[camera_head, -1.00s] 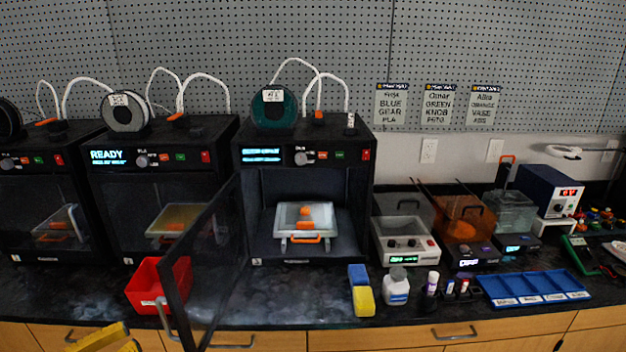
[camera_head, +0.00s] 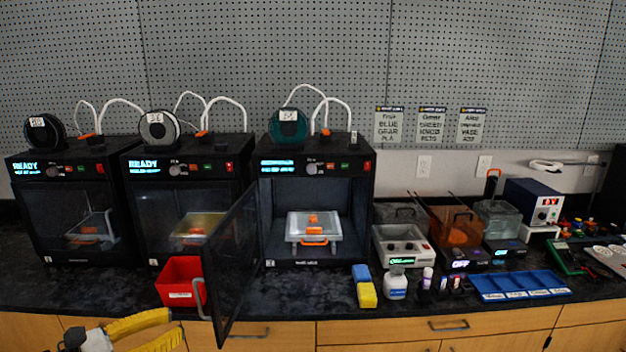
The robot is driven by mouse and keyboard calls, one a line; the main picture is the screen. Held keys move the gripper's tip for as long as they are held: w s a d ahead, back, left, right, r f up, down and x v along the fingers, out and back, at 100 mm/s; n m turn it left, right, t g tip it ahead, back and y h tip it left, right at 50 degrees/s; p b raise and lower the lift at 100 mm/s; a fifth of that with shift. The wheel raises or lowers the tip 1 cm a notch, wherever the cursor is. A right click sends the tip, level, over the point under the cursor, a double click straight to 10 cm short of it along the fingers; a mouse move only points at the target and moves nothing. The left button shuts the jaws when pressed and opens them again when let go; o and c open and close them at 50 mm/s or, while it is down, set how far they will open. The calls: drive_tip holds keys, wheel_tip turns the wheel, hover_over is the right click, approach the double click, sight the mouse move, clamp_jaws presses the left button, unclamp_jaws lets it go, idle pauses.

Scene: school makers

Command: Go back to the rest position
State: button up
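Part of my yellow arm shows at the bottom left, in front of the cabinet fronts and below the counter edge. My gripper cannot be made out in the head view, so whether it is open or holds anything is hidden. The right-hand 3D printer (camera_head: 314,173) has its dark glass door (camera_head: 232,262) swung open toward me. Inside it, a print bed (camera_head: 300,228) with an orange handle carries a small orange part (camera_head: 312,220). My visible arm part is apart from the door and the printers.
Two other printers (camera_head: 185,180) (camera_head: 62,190) stand shut at left. A red bin (camera_head: 180,283) sits beside the open door. A yellow-and-blue block (camera_head: 366,294), white bottle (camera_head: 396,284) and blue tray (camera_head: 520,284) line the counter's front. The open door juts past the counter edge.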

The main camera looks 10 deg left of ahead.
drive_tip(key=w+d+r+m+g+y, duration=0.1)
drive_tip(key=w+d+r+m+g, duration=0.2)
drive_tip(key=d, duration=0.6)
drive_tip(key=w+d+r+m+g, duration=0.1)
drive_tip(key=w+d+r+m, duration=0.1)
drive_tip(key=w+d, duration=0.5)
drive_tip(key=w+d+r+m+g+y, duration=0.1)
drive_tip(key=w+d+r+m+g, duration=0.15)
drive_tip(key=d, duration=0.85)
drive_tip(key=s+d+m+g+y, duration=0.1)
drive_tip(key=s+d+m, duration=0.15)
drive_tip(key=d, duration=0.55)
drive_tip(key=s+d+m+y, duration=0.15)
drive_tip(key=d+m, duration=0.25)
drive_tip(key=d, duration=0.4)
drive_tip(key=s+d+f+m+y, duration=0.2)
drive_tip(key=s+d+f+m, duration=0.1)
drive_tip(key=s+d+m, duration=0.3)
drive_tip(key=s+d+f+m+t+y, duration=0.1)
drive_tip(key=s+d+f+m+y, duration=0.1)
drive_tip(key=s+d+m, duration=0.4)
drive_tip(key=s+f+m, duration=0.1)
drive_tip(key=s+m, duration=0.1)
drive_tip(key=s, duration=0.2)
drive_tip(key=shift+d+f, duration=0.3)
drive_tip(key=shift+d, duration=0.1)
